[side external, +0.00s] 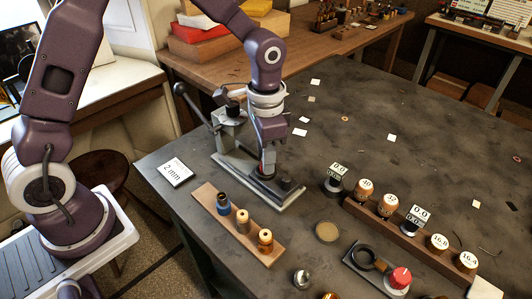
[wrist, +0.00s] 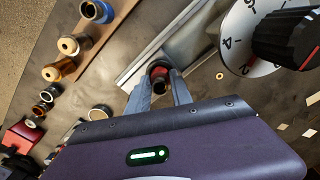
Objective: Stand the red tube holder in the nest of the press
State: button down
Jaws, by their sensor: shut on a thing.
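The press (side external: 232,122) stands at the far left of the dark table, its grey base (side external: 238,178) reaching towards the front. My gripper (side external: 267,170) points down over the front part of that base. In the wrist view my gripper (wrist: 160,90) is shut on the red tube holder (wrist: 160,71), a small red piece with a dark round top between the fingertips. The holder is low over the base. The nest is hidden by the fingers, so I cannot tell whether the holder sits in it.
A wooden rack (side external: 238,226) with several coloured tubes stands in front of the press. A dial (wrist: 258,38) shows in the wrist view. A red-knobbed tool (side external: 399,279) stands at the front right.

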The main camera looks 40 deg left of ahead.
jog(key=shift+f, duration=0.45)
jog(key=c, duration=0.7)
grip_release()
jog(key=shift+c, duration=0.2)
jog(key=shift+r, duration=3.55)
